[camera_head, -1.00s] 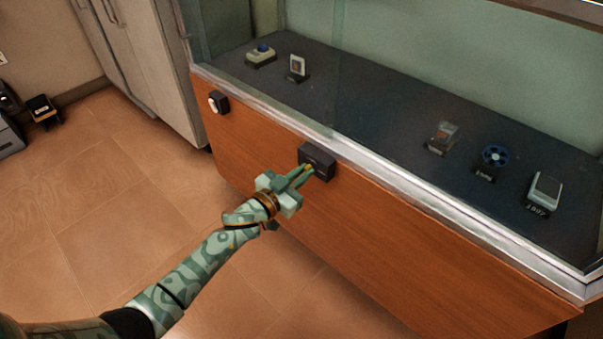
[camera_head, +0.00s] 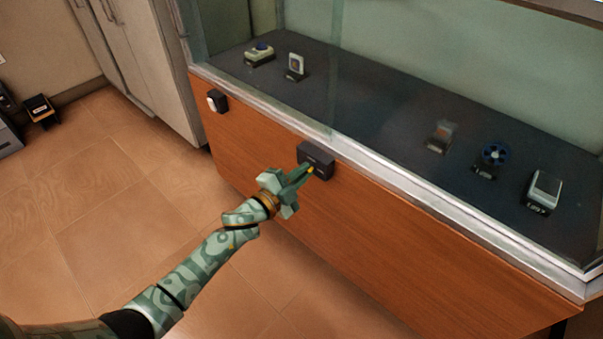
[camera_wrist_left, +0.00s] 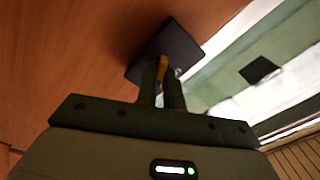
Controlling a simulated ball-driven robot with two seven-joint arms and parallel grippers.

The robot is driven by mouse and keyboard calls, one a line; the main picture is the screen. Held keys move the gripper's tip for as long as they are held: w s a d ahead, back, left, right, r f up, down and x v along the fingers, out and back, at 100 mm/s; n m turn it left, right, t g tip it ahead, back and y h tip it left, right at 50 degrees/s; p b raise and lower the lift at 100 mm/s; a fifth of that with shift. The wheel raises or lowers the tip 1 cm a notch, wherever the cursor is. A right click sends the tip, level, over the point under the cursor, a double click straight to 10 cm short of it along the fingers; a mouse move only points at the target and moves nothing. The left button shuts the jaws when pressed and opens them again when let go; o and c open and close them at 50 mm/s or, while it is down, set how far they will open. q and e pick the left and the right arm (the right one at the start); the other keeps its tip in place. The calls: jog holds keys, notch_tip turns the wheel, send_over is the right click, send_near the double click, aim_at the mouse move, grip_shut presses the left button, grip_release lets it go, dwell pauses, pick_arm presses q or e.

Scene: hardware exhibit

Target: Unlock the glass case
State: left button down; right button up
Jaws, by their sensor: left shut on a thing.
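The glass case (camera_head: 420,197) has a wooden front panel (camera_head: 400,245) under a metal rim. A small black box (camera_head: 319,151) is fixed to the panel just below the rim, and it also shows in the wrist view (camera_wrist_left: 181,47). My left gripper (camera_head: 306,174) is shut on a small yellow key-like piece (camera_head: 311,170), whose tip is at the face of the black box. In the wrist view the yellow piece (camera_wrist_left: 162,66) sits between the fingers against the box. How deep it goes in is hidden. My right gripper is out of view.
A smaller black fitting with a white round face (camera_head: 217,101) is on the panel to the left. Tall grey cabinets (camera_head: 150,60) stand at the left. The tiled floor (camera_head: 110,190) is clear.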

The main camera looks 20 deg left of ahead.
pick_arm(q)
jog(key=m, duration=0.4)
jog(key=m+b, duration=0.1)
jog(key=m, duration=0.1)
jog(key=shift+s+f, duration=0.1)
jog(key=shift+f, duration=0.15)
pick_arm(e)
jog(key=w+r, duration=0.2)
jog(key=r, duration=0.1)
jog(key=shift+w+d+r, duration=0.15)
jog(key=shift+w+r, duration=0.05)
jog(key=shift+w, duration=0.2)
pick_arm(q)
jog(key=c, duration=1.5)
grip_release()
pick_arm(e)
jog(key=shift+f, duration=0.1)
pick_arm(q)
jog(key=shift+s+r, duration=0.1)
